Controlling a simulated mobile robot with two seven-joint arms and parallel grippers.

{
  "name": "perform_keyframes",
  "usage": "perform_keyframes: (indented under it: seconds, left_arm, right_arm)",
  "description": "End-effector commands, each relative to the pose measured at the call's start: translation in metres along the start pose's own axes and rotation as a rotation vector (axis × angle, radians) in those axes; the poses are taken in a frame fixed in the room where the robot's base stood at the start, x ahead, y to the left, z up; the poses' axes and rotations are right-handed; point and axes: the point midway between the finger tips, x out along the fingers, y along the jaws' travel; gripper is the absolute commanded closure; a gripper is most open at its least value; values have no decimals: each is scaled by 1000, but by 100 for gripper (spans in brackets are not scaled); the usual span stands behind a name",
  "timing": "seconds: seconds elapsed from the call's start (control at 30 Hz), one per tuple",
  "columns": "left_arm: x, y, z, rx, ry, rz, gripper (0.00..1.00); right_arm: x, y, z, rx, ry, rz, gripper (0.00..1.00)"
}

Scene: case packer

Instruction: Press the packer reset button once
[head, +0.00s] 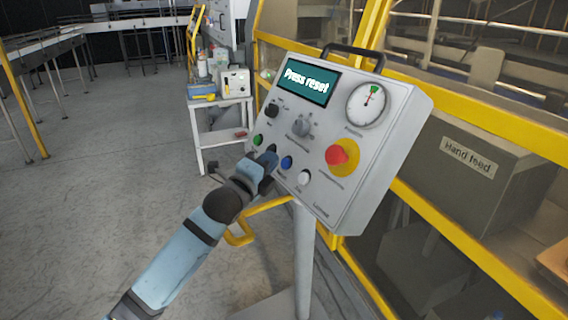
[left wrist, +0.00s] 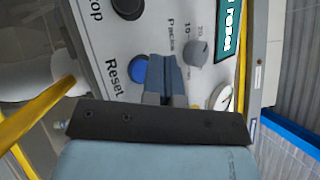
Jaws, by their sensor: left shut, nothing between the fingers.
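The grey control panel (head: 318,190) stands on a post, and its screen (head: 306,81) reads "Press reset". The blue button (head: 287,162) is in the panel's lower row. In the left wrist view the blue button (left wrist: 139,70) has the label "Reset" beside it, and its right edge meets the fingers in the picture. My left gripper (head: 270,156) is shut and empty, with its tips close to the panel, just left of the blue button. Its fingers also show in the left wrist view (left wrist: 163,62). I cannot tell whether they touch the panel. My right gripper is out of view.
A green button (head: 257,140), a white button (head: 305,177), a grey knob (head: 301,126) and a red emergency stop (head: 340,154) surround the blue button. A dark button (left wrist: 128,8) labelled "Stop" shows in the left wrist view.

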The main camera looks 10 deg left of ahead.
Motion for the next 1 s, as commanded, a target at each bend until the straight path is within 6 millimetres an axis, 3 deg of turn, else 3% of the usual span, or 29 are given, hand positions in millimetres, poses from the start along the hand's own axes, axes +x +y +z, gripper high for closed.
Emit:
perform_keyframes:
  seconds: [1.0]
  left_arm:
    - [7,5,-5,0,0,0,100]
  right_arm:
    - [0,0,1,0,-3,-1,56]
